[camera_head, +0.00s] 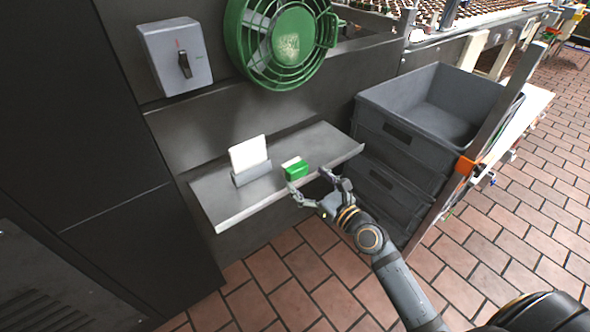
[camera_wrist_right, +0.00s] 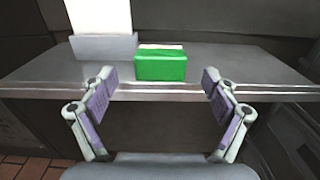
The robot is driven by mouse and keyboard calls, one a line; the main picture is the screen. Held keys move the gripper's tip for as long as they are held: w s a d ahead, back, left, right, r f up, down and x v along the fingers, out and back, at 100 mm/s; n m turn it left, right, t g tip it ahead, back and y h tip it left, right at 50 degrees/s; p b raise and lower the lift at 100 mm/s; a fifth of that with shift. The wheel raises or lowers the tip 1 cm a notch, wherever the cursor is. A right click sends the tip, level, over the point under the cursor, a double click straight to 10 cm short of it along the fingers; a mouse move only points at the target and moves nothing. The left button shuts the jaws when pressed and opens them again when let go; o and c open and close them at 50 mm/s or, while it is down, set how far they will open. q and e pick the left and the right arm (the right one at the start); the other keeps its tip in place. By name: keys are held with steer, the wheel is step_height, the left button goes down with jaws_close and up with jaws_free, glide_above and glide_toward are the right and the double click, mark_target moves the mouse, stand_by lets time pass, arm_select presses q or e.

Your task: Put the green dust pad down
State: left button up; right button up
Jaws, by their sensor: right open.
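The green dust pad (camera_head: 297,170) is a small green block with a white top strip. It rests on the grey metal shelf (camera_head: 226,213), right of a white card in a grey holder. In the right wrist view the pad (camera_wrist_right: 160,67) sits near the shelf's front edge, ahead of my fingers and centred between them. My right gripper (camera_head: 312,186) is open and empty in front of the shelf edge, apart from the pad. Its spread fingers also show in the right wrist view (camera_wrist_right: 160,88). My left gripper is not in view.
The white card (camera_head: 248,154) stands in its grey holder (camera_head: 251,173) on the shelf. A green round fan guard (camera_head: 285,45) and a grey switch box (camera_head: 176,56) are on the wall above. Stacked grey crates (camera_head: 407,141) stand right of the shelf. The shelf's right end is bare.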

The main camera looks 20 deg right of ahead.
mark_target(295, 164)
steer(key=x, duration=0.2)
steer(key=r+x, duration=0.1)
steer(key=x, duration=0.2)
steer(key=shift+w, duration=0.2)
steer(key=shift+w+a, duration=0.1)
steer(key=shift+w, duration=0.1)
steer(key=c, duration=1.4)
steer(key=shift+r, duration=0.5)
step_height(295, 164, up, 3)
steer(key=shift+f+p, duration=0.15)
steer(key=shift+p, duration=1.1)
arm_select(q)
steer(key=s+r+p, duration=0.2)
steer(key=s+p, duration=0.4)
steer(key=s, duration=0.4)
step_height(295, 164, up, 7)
steer(key=p, duration=0.6)
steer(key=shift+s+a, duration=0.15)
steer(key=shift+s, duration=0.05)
arm_select(e)
steer(key=s+d+r, duration=0.1)
steer(key=s+r, duration=0.2)
steer(key=s, duration=0.1)
steer(key=s+d+r, duration=0.2)
steer(key=s+r, duration=0.1)
steer(key=s, duration=0.1)
steer(key=s+d+r, duration=0.2)
steer(key=s+r, duration=0.1)
steer(key=s, duration=0.2)
steer(key=shift+d+r, duration=0.25)
